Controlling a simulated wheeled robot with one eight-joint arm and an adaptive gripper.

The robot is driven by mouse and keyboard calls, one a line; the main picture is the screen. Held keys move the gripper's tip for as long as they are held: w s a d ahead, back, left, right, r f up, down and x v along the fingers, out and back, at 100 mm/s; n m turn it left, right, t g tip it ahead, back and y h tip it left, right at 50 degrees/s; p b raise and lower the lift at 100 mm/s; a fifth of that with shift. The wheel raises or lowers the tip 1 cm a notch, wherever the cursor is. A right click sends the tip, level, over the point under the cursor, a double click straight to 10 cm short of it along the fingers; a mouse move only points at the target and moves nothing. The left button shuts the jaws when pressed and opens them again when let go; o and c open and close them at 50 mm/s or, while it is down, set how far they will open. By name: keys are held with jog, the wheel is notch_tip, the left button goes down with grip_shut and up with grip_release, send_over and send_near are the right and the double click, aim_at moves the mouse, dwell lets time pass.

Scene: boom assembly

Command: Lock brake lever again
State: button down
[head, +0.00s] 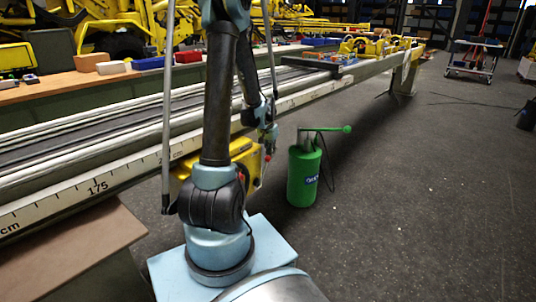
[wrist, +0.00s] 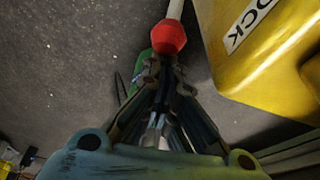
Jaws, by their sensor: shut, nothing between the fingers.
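The brake lever shows in the wrist view as a red knob (wrist: 168,38) on a pale rod. Beside it on the right is the yellow brake housing (wrist: 265,50), with a white label reading "OCK", partly cut off. My gripper (wrist: 165,68) is shut and empty, its fingertips just below the knob in the picture. I cannot tell whether they touch it. In the head view my gripper (head: 270,146) is beside the yellow housing (head: 246,156) on the rail's side, and my own arm hides much of the housing.
A green canister (head: 303,176) with a pump handle stands on the floor to the right of the housing. The long rail with a ruler scale (head: 98,187) runs across the left. A bench behind it holds coloured blocks (head: 90,62). The floor at right is open.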

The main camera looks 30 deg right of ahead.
jog(key=a, duration=0.1)
jog(key=a+r+h, duration=0.1)
jog(key=shift+s+a+r, duration=0.2)
jog(key=shift+s+a, duration=0.15)
jog(key=shift+s, duration=0.05)
jog(key=shift+s+a+r, duration=0.1)
jog(key=shift+a+r, duration=0.1)
jog(key=shift+a, duration=0.15)
